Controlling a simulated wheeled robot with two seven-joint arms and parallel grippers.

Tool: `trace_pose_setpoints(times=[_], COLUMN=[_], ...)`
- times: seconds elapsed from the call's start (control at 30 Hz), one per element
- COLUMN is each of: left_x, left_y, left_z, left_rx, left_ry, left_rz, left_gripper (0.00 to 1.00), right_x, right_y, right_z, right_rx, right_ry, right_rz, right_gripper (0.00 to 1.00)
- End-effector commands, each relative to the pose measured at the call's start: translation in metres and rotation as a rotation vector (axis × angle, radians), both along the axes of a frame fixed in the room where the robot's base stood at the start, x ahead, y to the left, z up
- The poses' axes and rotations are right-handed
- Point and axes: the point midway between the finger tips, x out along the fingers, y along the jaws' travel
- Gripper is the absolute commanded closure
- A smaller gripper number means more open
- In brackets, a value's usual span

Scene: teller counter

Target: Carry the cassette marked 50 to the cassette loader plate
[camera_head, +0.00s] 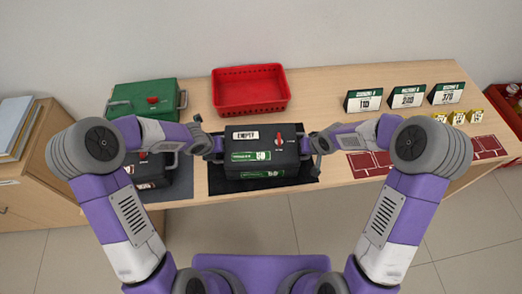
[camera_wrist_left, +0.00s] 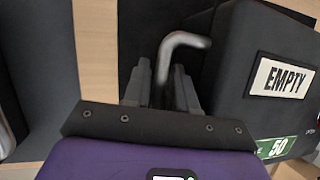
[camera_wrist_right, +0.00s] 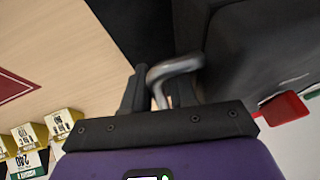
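The black cassette marked 50 (camera_head: 262,158) is in the middle of the counter, with an EMPTY label and red knob on top. Its EMPTY label also shows in the left wrist view (camera_wrist_left: 283,79). A black plate (camera_head: 218,185) shows beneath and around it; I cannot tell whether the cassette touches it or whether this is the loader plate. My left gripper (camera_head: 214,147) is at its left side handle (camera_wrist_left: 186,40), fingers closed around the bar. My right gripper (camera_head: 311,146) holds the right side handle (camera_wrist_right: 176,68) the same way.
Another dark cassette (camera_head: 152,172) stands left, partly behind my left arm, on a grey mat (camera_head: 183,184). A green cassette (camera_head: 146,98) is behind it. A red basket (camera_head: 250,91), several number signs (camera_head: 408,97) and yellow blocks (camera_head: 458,117) stand farther back and right.

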Motion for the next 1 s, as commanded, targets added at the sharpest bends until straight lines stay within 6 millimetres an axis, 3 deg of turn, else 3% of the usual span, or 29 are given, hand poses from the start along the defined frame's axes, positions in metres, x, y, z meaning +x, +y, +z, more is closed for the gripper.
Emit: trace_pose_setpoints(times=[0.3,0.47,1.0], left_x=[0.0010,0.0009,0.0008], left_y=[-0.0003,-0.0002,-0.0002], left_z=[-0.0016,-0.0016,-0.0015], left_rx=[0.000,0.000,0.000], left_ry=[-0.001,-0.001,0.000], left_rz=[0.001,0.001,0.001], left_gripper=[0.75,1.00,1.00], right_x=[0.0006,0.0006,0.0005], right_y=[0.0002,0.0002,0.0001], right_z=[-0.0018,-0.0017,-0.0017], right_rx=[-0.001,-0.001,-0.001], right_ry=[0.000,0.000,0.001], right_rz=[-0.001,-0.001,-0.001], right_gripper=[0.75,1.00,1.00])
